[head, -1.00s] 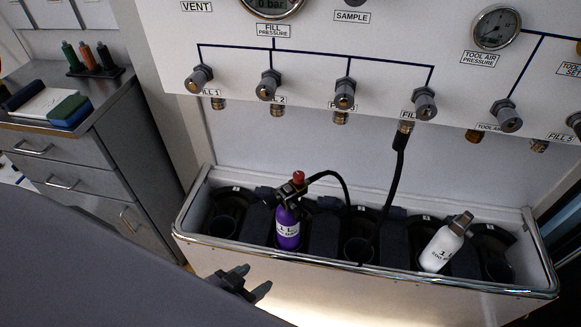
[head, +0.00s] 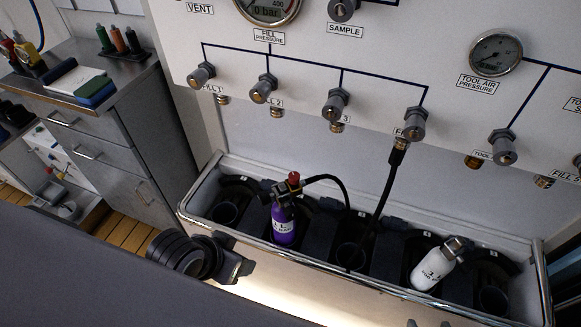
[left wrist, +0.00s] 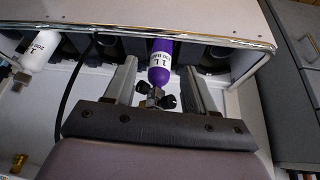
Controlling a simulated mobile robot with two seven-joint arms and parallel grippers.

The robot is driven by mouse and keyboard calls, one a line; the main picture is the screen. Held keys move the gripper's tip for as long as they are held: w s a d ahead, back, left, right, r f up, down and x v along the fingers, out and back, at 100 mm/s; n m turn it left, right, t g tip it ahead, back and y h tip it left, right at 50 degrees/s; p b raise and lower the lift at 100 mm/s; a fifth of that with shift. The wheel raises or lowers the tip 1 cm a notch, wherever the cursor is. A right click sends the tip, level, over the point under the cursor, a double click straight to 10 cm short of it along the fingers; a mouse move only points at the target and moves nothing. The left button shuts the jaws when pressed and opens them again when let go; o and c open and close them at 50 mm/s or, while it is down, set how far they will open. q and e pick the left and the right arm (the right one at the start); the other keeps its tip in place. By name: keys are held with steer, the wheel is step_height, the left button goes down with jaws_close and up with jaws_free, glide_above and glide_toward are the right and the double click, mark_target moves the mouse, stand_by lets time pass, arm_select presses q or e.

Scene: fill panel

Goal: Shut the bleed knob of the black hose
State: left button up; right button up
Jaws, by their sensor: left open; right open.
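The purple bottle (head: 283,226) stands in the bin with a dark valve fitting and a red knob (head: 293,178) on top. The black hose (head: 392,185) hangs from a fill outlet into the bin; a hose piece also arches from the fitting. I cannot tell how far the bleed knob is turned. My left gripper (head: 238,268) is in front of the bin, left of the bottle, its fingers unclear in the head view. In the left wrist view its open, empty fingers (left wrist: 157,88) frame the bottle's fitting (left wrist: 155,98). My right gripper's (head: 428,323) parted tips show at the bottom edge.
The bin's chrome front rim (head: 330,267) lies between my left gripper and the bottle. A white bottle (head: 432,268) leans in the bin at right. The panel (head: 390,60) with valves and gauges rises behind. A drawer cabinet (head: 90,130) stands at left.

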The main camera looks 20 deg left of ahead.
arm_select(q)
steer(key=w+d+r, duration=0.2)
steer(key=w, duration=0.4)
steer(key=w+d+r, duration=0.2)
steer(key=w, duration=0.4)
steer(key=n, duration=0.1)
glide_toward(294, 176)
steer(key=f, duration=0.1)
steer(key=shift+y, duration=0.4)
steer(key=shift+w+d+x, duration=0.15)
steer(key=shift+d+x, duration=0.05)
steer(key=shift+x, duration=1.65)
steer(key=shift+w+d+x, duration=0.1)
steer(key=shift+d+x, duration=0.1)
steer(key=shift+x, duration=1.7)
steer(key=shift+r, duration=0.15)
jaws_close()
